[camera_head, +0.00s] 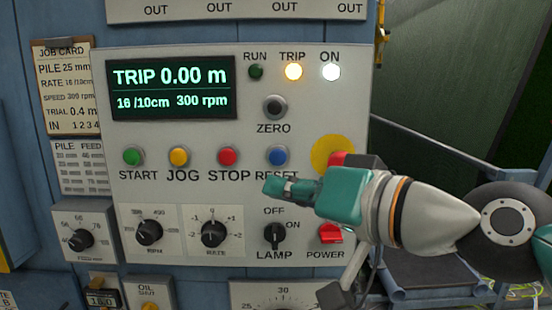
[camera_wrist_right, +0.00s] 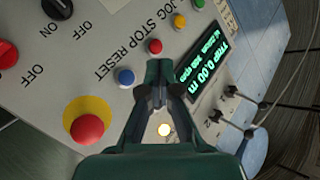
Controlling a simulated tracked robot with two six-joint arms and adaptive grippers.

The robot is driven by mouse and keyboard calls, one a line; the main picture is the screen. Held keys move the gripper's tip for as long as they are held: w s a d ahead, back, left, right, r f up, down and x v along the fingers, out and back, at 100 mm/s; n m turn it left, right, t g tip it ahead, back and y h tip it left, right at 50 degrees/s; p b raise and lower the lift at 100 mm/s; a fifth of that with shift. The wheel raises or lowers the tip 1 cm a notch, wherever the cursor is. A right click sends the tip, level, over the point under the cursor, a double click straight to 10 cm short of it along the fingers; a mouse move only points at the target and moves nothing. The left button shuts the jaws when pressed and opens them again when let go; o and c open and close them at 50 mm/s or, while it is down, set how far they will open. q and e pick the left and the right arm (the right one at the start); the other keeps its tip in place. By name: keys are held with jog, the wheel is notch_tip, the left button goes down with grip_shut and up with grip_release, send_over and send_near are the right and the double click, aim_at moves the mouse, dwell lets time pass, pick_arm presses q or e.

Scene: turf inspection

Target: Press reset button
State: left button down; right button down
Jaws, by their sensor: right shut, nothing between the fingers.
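The blue reset button (camera_head: 277,156) sits on the light grey control panel (camera_head: 190,190), above the label RESET. It also shows in the right wrist view (camera_wrist_right: 125,76), left of the fingers. My right gripper (camera_head: 272,187) is shut and empty. In the head view its fingertips appear just below the blue button and cover part of the RESET label. In the right wrist view the gripper (camera_wrist_right: 162,66) points at the panel; whether it touches the panel cannot be told. My left gripper is not in view.
Red stop (camera_head: 227,156), yellow jog (camera_head: 179,156) and green start (camera_head: 131,156) buttons line up to the left. A red mushroom button on a yellow disc (camera_head: 326,146) is to the right, partly behind my gripper. Knobs and a red power switch (camera_head: 330,234) sit below.

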aim_at(282, 165)
jog(key=shift+w, duration=0.15)
jog(key=w, duration=0.8)
jog(key=shift+w+b, duration=0.3)
dwell(1.2)
jog(key=shift+w, duration=0.4)
jog(key=shift+w+r, duration=0.1)
jog(key=shift+w, duration=0.4)
dwell(0.8)
jog(key=shift+s, duration=0.95)
